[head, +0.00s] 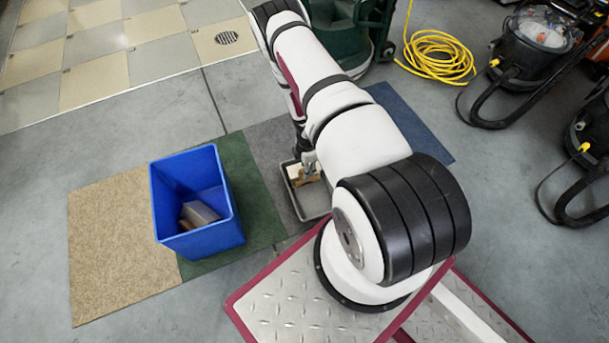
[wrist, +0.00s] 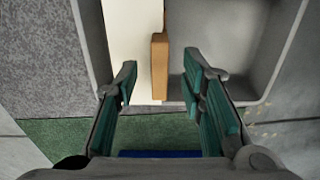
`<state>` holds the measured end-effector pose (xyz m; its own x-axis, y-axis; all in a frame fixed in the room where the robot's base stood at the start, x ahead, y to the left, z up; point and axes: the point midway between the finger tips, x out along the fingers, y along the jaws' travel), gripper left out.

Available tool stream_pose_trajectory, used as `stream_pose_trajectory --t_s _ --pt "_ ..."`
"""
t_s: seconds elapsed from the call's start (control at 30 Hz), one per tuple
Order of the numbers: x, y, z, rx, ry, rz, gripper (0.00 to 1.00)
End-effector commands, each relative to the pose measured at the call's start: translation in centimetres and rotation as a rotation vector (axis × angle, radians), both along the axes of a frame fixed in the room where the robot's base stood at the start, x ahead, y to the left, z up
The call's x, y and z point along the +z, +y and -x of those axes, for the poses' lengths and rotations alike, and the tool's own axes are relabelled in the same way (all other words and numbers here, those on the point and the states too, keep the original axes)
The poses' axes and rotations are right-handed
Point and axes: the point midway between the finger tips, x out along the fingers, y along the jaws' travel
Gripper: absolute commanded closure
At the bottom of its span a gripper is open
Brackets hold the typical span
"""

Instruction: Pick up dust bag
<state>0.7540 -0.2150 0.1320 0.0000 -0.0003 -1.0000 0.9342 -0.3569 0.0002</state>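The dust bag appears to be the pale cream piece (wrist: 131,45) with a tan, card-like edge (wrist: 159,65), lying in a grey tray (wrist: 258,75). In the head view, the tan part (head: 304,179) shows inside the tray (head: 316,205), partly hidden by my arm. My gripper (wrist: 161,78) is open, with teal-padded fingers. In the wrist view the tan edge lies between the two fingertips, and the cream part extends behind the left finger. I cannot tell whether the fingers touch it or how deep they reach.
A blue bin (head: 234,232) holding a grey block (head: 201,213) stands left of the tray, on beige (head: 110,240) and green mats (head: 250,195). A yellow hose (head: 437,55) and black vacuums (head: 535,45) are at the right. The floor at far left is clear.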

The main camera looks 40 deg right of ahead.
Motion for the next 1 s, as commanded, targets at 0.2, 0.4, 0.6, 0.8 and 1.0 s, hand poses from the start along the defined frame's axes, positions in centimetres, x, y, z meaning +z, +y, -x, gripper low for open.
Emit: stream_pose_trajectory --t_s 0.2,0.4,0.6,0.8,1.0 --pt "0.1 0.0 0.0 0.000 -0.001 0.000 0.79" --pt "0.1 0.0 0.0 0.000 -0.001 0.000 1.00" --pt "0.2 0.0 0.0 0.000 -0.001 0.000 1.00" --pt "0.5 0.1 -0.1 0.001 -0.001 0.000 1.00" --pt "2.0 0.9 -0.4 0.001 -0.002 0.000 1.00"
